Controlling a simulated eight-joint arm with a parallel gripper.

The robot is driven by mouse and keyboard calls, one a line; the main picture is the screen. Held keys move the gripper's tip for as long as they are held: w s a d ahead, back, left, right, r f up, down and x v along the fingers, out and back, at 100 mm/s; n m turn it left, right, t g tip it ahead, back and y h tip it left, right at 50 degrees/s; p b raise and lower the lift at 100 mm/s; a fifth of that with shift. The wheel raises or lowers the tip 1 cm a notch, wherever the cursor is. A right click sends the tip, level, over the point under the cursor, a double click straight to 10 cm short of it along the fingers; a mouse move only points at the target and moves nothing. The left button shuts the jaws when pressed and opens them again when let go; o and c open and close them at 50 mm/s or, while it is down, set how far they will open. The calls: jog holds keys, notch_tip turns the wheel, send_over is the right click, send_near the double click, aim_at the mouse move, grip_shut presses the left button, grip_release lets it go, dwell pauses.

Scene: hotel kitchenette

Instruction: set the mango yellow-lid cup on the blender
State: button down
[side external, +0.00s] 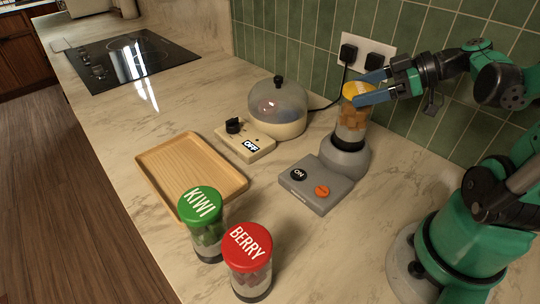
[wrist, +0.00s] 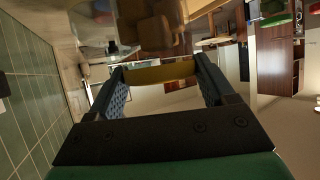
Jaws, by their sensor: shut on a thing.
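The mango cup (side external: 352,128) has a yellow lid (side external: 352,87) and orange chunks inside. It stands upright at the blender (side external: 345,158), its dark lower end at the top of the grey round base. From this angle I cannot tell whether it is fully seated. My gripper (side external: 366,87) is shut on the cup at its lid, with blue fingers on either side. In the wrist view, the yellow lid edge (wrist: 160,74) shows between the fingers. The blender's front panel has a black ON button (side external: 299,174) and an orange button (side external: 322,191).
The green KIWI cup (side external: 207,240) and red BERRY cup (side external: 247,275) stand at the front. A wooden tray (side external: 151,178) lies at left. A domed cooker (side external: 277,130) with an OFF panel is left of the blender. A tiled wall with an outlet (side external: 367,54) is behind.

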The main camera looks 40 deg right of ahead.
jog(key=shift+f, duration=0.55)
dwell(0.6)
jog(key=shift+c, duration=0.8)
grip_release()
jog(key=shift+w+a+r, duration=0.1)
jog(key=shift+w, duration=0.15)
jog(key=w+a+r+m+g+y, duration=0.25)
jog(key=w+a+g, duration=0.2)
jog(key=a, duration=0.25)
jog(key=s+a+f+m+h, duration=0.1)
jog(key=h, duration=0.2)
jog(key=s+a+f+m+t+h, duration=0.1)
jog(key=h, duration=0.2)
jog(key=s+f+m+h, duration=0.1)
jog(key=m+h, duration=0.1)
jog(key=h, duration=0.1)
jog(key=shift+a+f+t, duration=0.25)
jog(key=shift+a+f, duration=0.15)
